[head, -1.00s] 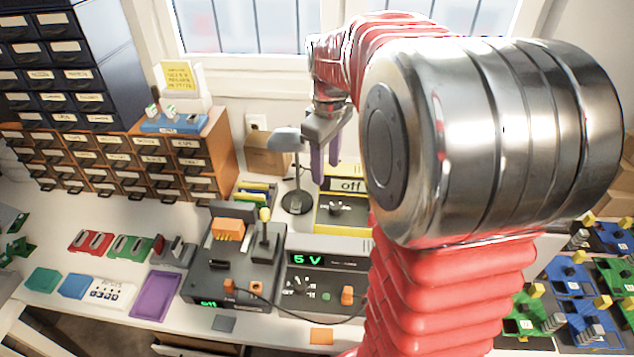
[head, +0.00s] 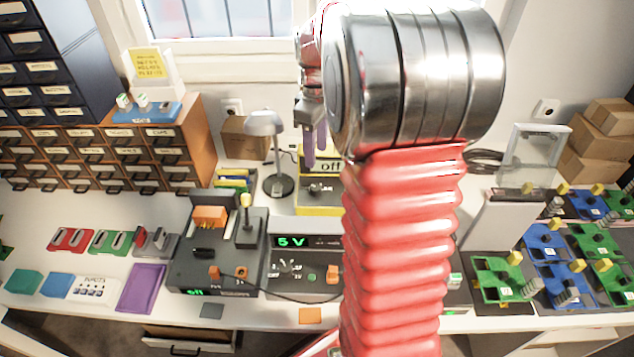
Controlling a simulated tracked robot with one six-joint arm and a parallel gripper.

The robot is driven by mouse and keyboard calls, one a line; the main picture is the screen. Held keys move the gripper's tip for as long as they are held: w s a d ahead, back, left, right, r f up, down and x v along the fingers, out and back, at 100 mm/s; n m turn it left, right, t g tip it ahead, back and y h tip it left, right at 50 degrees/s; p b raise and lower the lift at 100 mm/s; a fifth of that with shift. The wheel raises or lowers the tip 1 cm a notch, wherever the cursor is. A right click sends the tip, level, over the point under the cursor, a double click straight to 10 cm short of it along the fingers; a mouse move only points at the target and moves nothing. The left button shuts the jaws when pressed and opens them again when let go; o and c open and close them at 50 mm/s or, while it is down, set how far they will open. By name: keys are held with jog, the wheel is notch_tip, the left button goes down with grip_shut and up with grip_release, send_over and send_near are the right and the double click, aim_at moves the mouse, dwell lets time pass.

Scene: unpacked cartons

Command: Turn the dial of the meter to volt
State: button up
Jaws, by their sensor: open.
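The yellow meter (head: 305,203) stands at the back of the bench, partly hidden behind my arm. Its display reads "off". Its dial (head: 319,188) shows as a light knob on the dark face below the display; I cannot read the marks around it. My gripper (head: 315,158) has purple fingers pointing down. It is open and appears empty, in front of or above the meter's left part, overlapping the display's left side in the picture. I cannot tell how far it is from the dial.
A power supply (head: 290,262) showing "5 V" stands in front of the meter. A dark grey station (head: 215,265) with a lever is to its left. A desk lamp (head: 264,125) stands close to the left of my gripper. Green and blue boards (head: 500,280) lie on the right.

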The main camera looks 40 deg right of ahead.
aim_at(317, 187)
notch_tip(317, 187, down, 12)
jog(key=shift+f, duration=0.25)
dwell(0.3)
jog(key=shift+c, duration=0.4)
jog(key=c, duration=0.9)
jog(key=shift+d, duration=0.2)
jog(key=shift+c, duration=0.2)
jog(key=shift+a, duration=0.15)
